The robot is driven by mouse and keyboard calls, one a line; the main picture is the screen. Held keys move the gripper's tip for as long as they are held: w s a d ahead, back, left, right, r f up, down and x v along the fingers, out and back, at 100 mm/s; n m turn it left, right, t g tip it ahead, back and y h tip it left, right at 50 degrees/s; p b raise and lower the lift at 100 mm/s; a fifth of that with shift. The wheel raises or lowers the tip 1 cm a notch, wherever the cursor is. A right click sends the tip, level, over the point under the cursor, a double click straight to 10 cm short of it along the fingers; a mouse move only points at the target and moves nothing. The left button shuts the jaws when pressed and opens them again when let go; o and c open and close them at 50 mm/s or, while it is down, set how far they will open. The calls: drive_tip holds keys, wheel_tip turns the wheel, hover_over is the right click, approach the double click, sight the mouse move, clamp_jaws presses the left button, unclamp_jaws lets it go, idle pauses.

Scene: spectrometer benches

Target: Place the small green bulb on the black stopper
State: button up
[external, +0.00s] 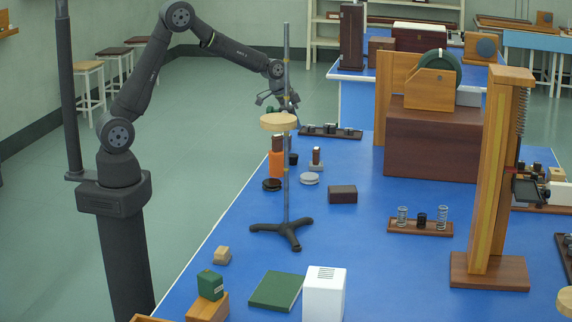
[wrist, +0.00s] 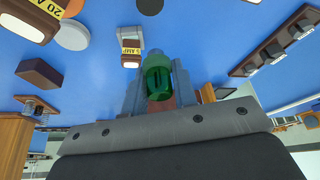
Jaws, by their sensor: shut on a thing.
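The small green bulb (wrist: 158,78) is between the two fingers of my gripper (wrist: 160,88) in the wrist view, and the fingers are shut on it. In the external view my gripper (external: 284,101) is above the far left part of the blue bench, partly hidden by the stand's rod and wooden disc. A small black stopper (external: 293,159) stands on the bench beside the orange block, below my gripper and apart from it. It also appears at the top edge of the wrist view (wrist: 150,6).
A metal stand (external: 287,228) with a tall rod and wooden disc is close to my gripper. Near the stopper are the orange block (external: 277,165), a fuse on a grey base (external: 316,160), a grey disc (external: 309,178) and a black disc (external: 271,185). A dark rack (external: 330,132) lies behind.

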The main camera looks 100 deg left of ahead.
sight(295, 155)
wheel_tip(295, 155, down, 9)
drive_tip(key=shift+f, duration=0.15)
drive_tip(key=shift+f, duration=0.15)
drive_tip(key=o, duration=1)
drive_tip(key=shift+c, duration=0.2)
drive_tip(key=v, duration=1.2)
drive_tip(key=x, duration=1.2)
